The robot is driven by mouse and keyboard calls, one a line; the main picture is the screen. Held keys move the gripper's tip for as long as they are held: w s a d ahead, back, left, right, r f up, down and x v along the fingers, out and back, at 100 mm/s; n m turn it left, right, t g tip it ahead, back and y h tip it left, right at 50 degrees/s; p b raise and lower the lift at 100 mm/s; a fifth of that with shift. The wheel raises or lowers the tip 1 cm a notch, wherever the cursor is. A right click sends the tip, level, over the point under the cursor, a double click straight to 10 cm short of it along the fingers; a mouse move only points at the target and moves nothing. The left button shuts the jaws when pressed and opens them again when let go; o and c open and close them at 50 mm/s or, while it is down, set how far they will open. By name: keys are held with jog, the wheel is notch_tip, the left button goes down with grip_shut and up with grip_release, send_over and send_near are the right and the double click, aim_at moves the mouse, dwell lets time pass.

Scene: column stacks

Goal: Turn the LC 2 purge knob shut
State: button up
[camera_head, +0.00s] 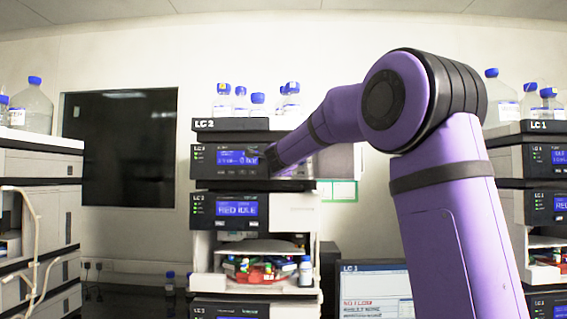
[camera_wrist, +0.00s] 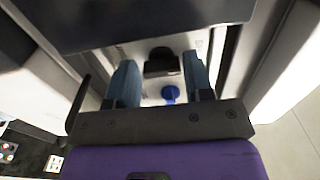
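The LC 2 stack (camera_head: 256,124) stands left of centre in the head view. Its upper module (camera_head: 208,160) has a lit blue display partly covered by my arm. In the wrist view, my gripper (camera_wrist: 158,62) has its two blue-grey fingers apart, in front of a pale panel. A black block-like part (camera_wrist: 161,66) shows between the fingers, and a small blue round part (camera_wrist: 170,94) lies nearer the palm. I cannot tell which of these is the purge knob, or whether a finger touches either. The gripper's tips are not clear in the head view.
Blue-capped bottles (camera_head: 241,102) stand on top of the LC 2 stack. Below is a module reading "RED IDLE" (camera_head: 236,208) and an open bay with coloured vials (camera_head: 262,268). The LC 1 stack (camera_head: 540,127) is at right, a monitor (camera_head: 375,290) below.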

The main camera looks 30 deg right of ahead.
jog(key=shift+s+a+r, duration=0.1)
jog(key=shift+s+a, duration=0.25)
jog(key=shift+s, duration=0.1)
jog(key=v, duration=0.9)
jog(key=shift+s+a, duration=0.2)
jog(key=shift+s, duration=0.05)
